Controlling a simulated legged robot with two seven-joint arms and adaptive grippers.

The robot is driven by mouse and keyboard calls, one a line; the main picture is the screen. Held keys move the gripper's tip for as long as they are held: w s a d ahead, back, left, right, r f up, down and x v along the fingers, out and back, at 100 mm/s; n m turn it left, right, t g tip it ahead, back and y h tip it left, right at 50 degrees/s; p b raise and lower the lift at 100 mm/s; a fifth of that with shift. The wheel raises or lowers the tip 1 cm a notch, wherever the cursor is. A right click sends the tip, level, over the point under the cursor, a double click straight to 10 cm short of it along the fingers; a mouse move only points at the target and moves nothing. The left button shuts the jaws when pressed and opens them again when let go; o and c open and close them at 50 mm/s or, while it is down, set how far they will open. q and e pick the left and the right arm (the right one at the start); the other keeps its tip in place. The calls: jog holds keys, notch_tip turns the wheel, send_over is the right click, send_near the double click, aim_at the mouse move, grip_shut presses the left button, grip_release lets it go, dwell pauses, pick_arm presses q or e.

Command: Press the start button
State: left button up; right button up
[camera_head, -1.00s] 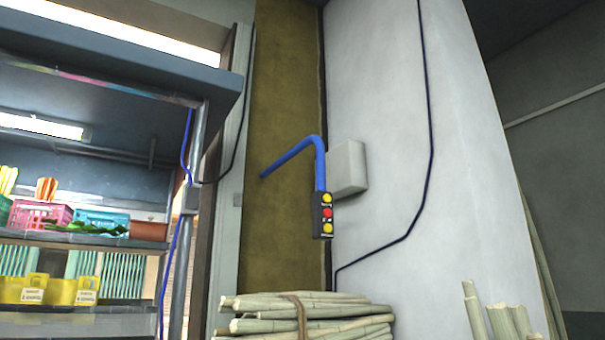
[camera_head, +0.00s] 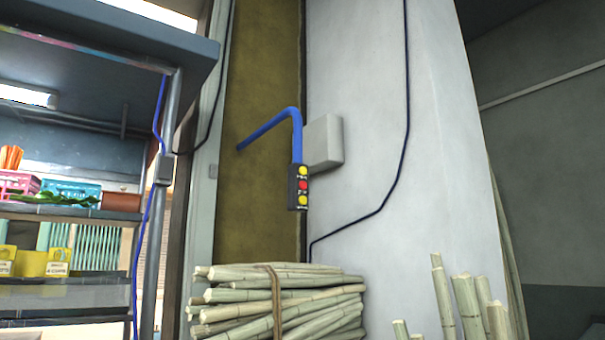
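A small dark control box (camera_head: 298,187) hangs at the end of a bent blue pipe (camera_head: 270,127) near the middle of the view. It carries a yellow button at the top, a red button (camera_head: 303,185) in the middle and a yellow button at the bottom. The labels beside the buttons are too small to read, so I cannot tell which one is the start button. Neither of my grippers shows in the view.
A tied bundle of sugarcane (camera_head: 275,300) lies below the box. More cane stalks (camera_head: 468,300) stand at the lower right. A shelf with baskets and yellow containers (camera_head: 35,262) is at the left. A grey wall box (camera_head: 323,142) sits on the white pillar (camera_head: 365,80).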

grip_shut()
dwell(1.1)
